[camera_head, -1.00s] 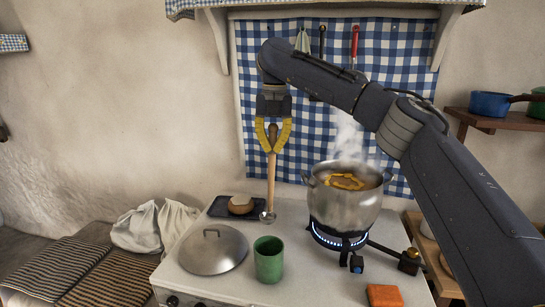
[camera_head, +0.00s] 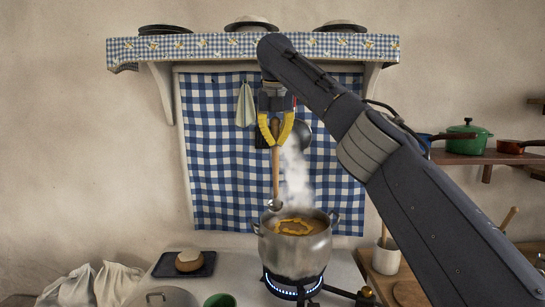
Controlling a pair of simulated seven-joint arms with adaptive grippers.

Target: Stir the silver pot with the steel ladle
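The silver pot (camera_head: 293,257) stands on a lit burner (camera_head: 292,287) in the head view, steaming, with brown liquid and yellow pieces in it. My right gripper (camera_head: 276,138) has its yellow fingers shut on the wooden handle of the steel ladle (camera_head: 276,172). The ladle hangs upright, its steel bowl just above the left part of the pot's back rim in the picture. The bowl appears clear of the liquid; its exact depth relative to the rim is hard to tell. My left gripper is not in view.
A dark tray with a brown-and-cream item (camera_head: 189,260) lies left of the pot. A lid (camera_head: 163,297) and green cup (camera_head: 220,300) are at the bottom edge. A shelf (camera_head: 255,47) hangs above my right gripper. A utensil crock (camera_head: 387,256) stands right.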

